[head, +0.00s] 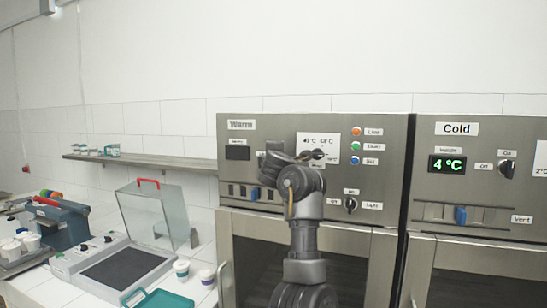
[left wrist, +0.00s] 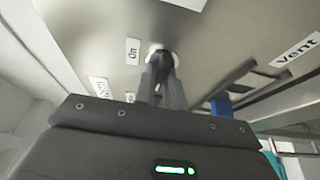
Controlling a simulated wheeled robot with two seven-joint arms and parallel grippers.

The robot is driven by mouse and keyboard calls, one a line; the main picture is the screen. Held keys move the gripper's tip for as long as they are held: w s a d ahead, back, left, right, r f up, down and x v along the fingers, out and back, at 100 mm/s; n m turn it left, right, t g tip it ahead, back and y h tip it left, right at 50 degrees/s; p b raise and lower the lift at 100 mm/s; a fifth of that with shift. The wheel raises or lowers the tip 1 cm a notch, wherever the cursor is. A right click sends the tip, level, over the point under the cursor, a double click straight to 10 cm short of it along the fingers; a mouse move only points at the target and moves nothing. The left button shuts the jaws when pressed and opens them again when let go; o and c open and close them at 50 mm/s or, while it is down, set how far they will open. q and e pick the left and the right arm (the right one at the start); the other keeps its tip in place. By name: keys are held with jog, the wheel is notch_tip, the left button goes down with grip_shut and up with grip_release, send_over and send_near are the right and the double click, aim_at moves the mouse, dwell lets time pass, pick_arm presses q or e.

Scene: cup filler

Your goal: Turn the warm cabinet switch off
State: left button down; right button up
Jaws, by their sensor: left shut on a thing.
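The warm cabinet (head: 380,232) has a steel control panel marked "Warm" (head: 241,125). Its small display (head: 237,153) is dark. My left gripper (head: 313,156) is up against this panel, and my arm hides part of it. In the left wrist view the gripper's fingers (left wrist: 162,80) are shut on a dark round switch knob (left wrist: 161,52) that sticks out of the panel. A label reading "On" (left wrist: 133,51) is beside the knob. The fingers cover much of the knob, so its exact angle cannot be told. My right gripper is not in view.
The light knob (head: 350,204) and a blue vent slider (head: 254,193) are lower on the panel. The cold cabinet (head: 490,190) stands right, its display (head: 447,164) reading 4 °C. A counter with a scale (head: 125,265) and a shelf (head: 150,160) are left.

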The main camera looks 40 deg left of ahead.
pick_arm(q)
jog(key=shift+f, duration=0.1)
jog(key=c, duration=1.5)
grip_release()
jog(key=b+v, duration=0.4)
jog(key=v, duration=0.6)
jog(key=shift+s+d, duration=0.2)
jog(key=shift+s, duration=0.15)
